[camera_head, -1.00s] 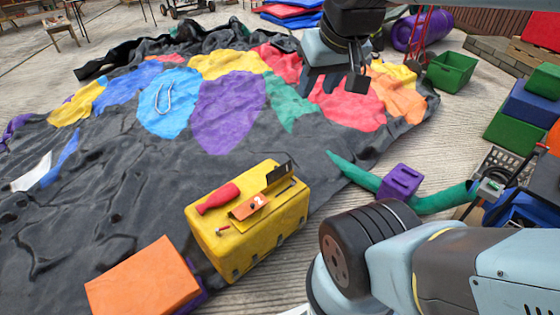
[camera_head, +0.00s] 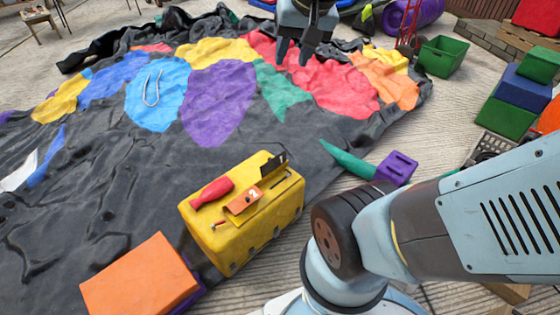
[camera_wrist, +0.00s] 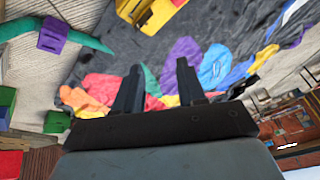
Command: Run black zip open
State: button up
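The deflated bouncy castle (camera_head: 95,190) lies spread on the ground, black with coloured patches. I cannot make out a black zip on its dark fabric. A pale looped cord (camera_head: 152,88) lies on the light-blue patch. My gripper (camera_head: 293,58) hangs over the far part of the castle, above the red and yellow patches. In the wrist view my gripper (camera_wrist: 158,80) has its two fingers apart with nothing between them, and the coloured patches show beyond.
A yellow toolbox (camera_head: 240,225) with a red-handled tool (camera_head: 212,193) stands near the castle's front edge. An orange block (camera_head: 140,280) lies left of it. A purple block (camera_head: 397,168), a green crate (camera_head: 447,57) and stacked blocks (camera_head: 525,95) are at the right.

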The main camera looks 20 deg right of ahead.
jog(key=w+d+f+m+g+y, duration=0.1)
jog(key=w+f+m, duration=0.25)
jog(key=w, duration=0.45)
jog(key=w+d+f+m, duration=0.1)
jog(key=w+f+m, duration=0.25)
jog(key=w, duration=0.45)
jog(key=m+g+h, duration=0.2)
jog(key=m+g, duration=0.2)
jog(key=m, duration=1.6)
send_over(288, 171)
notch_tip(288, 171, down, 55)
notch_tip(288, 171, down, 14)
jog(key=shift+w+f, duration=0.1)
jog(key=shift+f, duration=0.15)
jog(key=shift+c, duration=0.5)
grip_shut()
